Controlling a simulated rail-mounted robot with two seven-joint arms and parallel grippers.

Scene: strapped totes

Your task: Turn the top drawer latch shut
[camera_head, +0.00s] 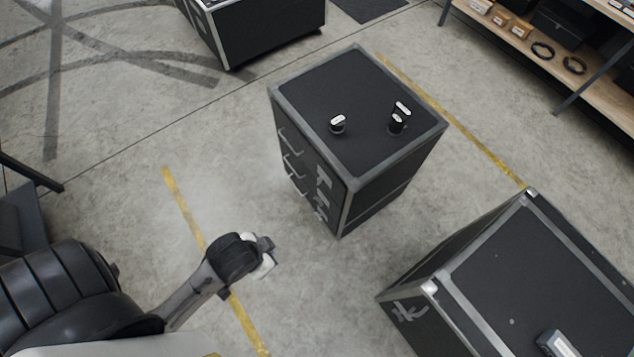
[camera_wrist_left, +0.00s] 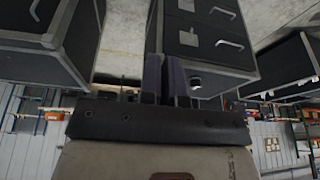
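A dark drawer case (camera_head: 300,140) with metal edges stands mid-floor in the head view. Its left-facing front has stacked drawers with pale bar handles (camera_head: 290,141). My right gripper is out of view.
Two knob-like fittings (camera_head: 338,123) (camera_head: 398,122) stand on the case top. Another dark case (camera_head: 480,235) stands at lower right, and one (camera_head: 265,35) at the top. A shelf (camera_head: 545,55) is at upper right. The floor between gripper and drawer case is clear.

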